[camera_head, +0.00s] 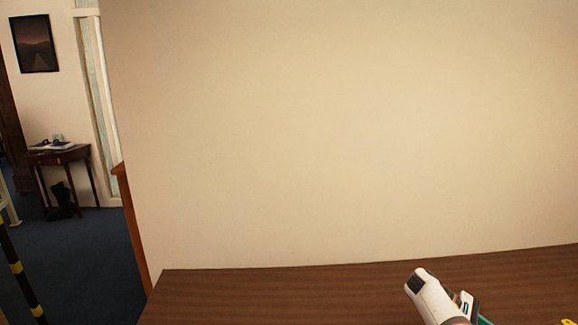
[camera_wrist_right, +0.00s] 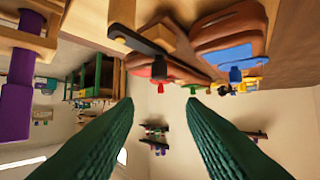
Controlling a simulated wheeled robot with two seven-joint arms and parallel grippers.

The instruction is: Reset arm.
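My right gripper (camera_wrist_right: 160,103) shows its two ribbed green fingers in the right wrist view. They stand wide apart with nothing between them. Beyond the fingertips, toward the top of that tilted picture, is a brown leather-like piece (camera_wrist_right: 228,22) that may be the saddle, with a blue patch (camera_wrist_right: 222,56) on it. A black bar (camera_wrist_right: 137,38) lies in front of it. In the head view a white part of my arm comes in at the lower right. My left gripper is not in view.
The brown wooden table (camera_head: 260,295) is bare in its visible part, with a plain wall (camera_head: 350,130) behind it. A small side table (camera_head: 60,153) stands far left. A wooden stand with a purple post (camera_wrist_right: 18,90) is at the left of the wrist view.

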